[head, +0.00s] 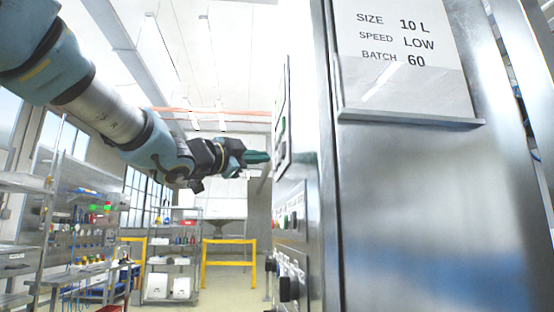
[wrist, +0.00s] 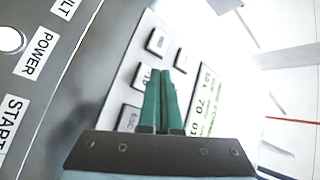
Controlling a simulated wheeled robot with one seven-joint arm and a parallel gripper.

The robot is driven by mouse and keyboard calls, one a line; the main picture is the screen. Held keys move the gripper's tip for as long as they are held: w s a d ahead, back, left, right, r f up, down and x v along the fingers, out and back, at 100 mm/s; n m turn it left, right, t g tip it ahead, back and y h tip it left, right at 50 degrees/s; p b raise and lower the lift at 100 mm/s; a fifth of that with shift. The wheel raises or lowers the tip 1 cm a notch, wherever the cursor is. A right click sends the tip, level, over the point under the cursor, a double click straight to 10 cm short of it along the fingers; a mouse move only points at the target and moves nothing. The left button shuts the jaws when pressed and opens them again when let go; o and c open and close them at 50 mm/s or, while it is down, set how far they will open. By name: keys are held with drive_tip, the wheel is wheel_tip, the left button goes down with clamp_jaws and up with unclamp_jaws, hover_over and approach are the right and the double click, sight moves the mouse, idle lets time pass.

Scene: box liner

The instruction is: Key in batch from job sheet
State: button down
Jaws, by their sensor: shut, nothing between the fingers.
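The job sheet (head: 405,45) sits in a clear holder on the steel cabinet in the head view and reads SIZE 10 L, SPEED LOW, BATCH 60. My gripper (head: 258,157) is at the cabinet's control side, its green fingers pointing at the panel. In the wrist view my gripper (wrist: 161,72) is shut and empty in front of the keypad panel (wrist: 135,75). A few grey keys (wrist: 158,42) show beside the fingers, one marked ESC. I cannot tell whether the fingertips touch a key.
The steel cabinet (head: 420,220) fills the right side. A lower panel with buttons (head: 290,221) and dark knobs (head: 288,288) is below my gripper. The wrist view shows POWER (wrist: 37,54) and START (wrist: 12,122) labels. Shelving (head: 170,262) and a yellow rail (head: 228,242) stand farther back.

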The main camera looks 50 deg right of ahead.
drive_tip(key=shift+s+d, duration=0.3)
drive_tip(key=shift+s+d+b, duration=0.25)
drive_tip(key=shift+d+b, duration=0.05)
drive_tip(key=shift+d, duration=0.05)
idle(1.1)
drive_tip(key=shift+w+a, duration=0.5)
drive_tip(key=shift+a, duration=0.15)
drive_tip(key=w+a+p, duration=0.1)
drive_tip(key=a, duration=0.1)
drive_tip(key=w+a, duration=0.2)
drive_tip(key=shift+w+p, duration=0.1)
drive_tip(key=shift+p, duration=0.25)
idle(1.8)
